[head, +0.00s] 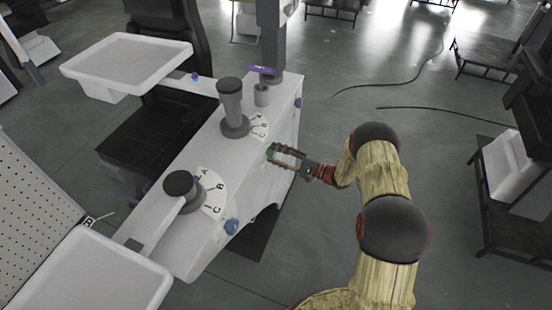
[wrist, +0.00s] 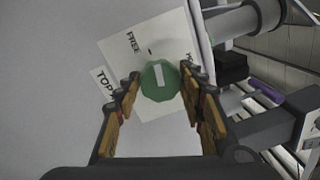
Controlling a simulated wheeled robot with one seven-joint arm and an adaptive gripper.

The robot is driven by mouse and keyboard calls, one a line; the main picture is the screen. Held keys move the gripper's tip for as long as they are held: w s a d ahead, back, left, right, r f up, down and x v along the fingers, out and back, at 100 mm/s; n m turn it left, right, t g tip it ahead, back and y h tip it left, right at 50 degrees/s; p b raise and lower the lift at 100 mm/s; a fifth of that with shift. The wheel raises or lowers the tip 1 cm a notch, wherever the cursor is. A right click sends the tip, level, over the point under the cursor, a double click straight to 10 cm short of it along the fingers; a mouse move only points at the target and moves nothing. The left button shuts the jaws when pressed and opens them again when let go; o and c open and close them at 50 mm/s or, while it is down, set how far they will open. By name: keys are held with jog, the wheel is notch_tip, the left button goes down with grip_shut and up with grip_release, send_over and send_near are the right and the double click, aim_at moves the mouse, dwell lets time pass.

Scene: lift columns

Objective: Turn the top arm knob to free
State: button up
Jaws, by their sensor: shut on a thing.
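The top arm knob (wrist: 160,80) is a round green knob with a white bar, in the middle of the wrist view. It sits on a white label plate (wrist: 170,34). The word FREE is above and left of it, and the other word at the right is mostly hidden by a finger. The bar stands nearly upright in the picture, not at FREE. A tag starting with TOP is partly covered by the left finger. My gripper (wrist: 165,88) has its brown-padded fingers shut on the knob's two sides. In the head view my gripper (head: 287,152) meets the machine's right side.
The white machine (head: 170,237) carries a black-topped lever (head: 180,186) on an A-B-C dial, and a grey post (head: 231,100) on another dial. A blue knob (head: 231,226) is lower on the same side.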

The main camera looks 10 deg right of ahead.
jog(key=shift+n+b, duration=0.5)
jog(key=shift+n, duration=0.4)
jog(key=o, duration=1.1)
jog(key=shift+c, duration=0.2)
jog(key=shift+o, duration=0.6)
jog(key=shift+d, duration=0.1)
jog(key=v, duration=1.2)
jog(key=shift+w, duration=0.1)
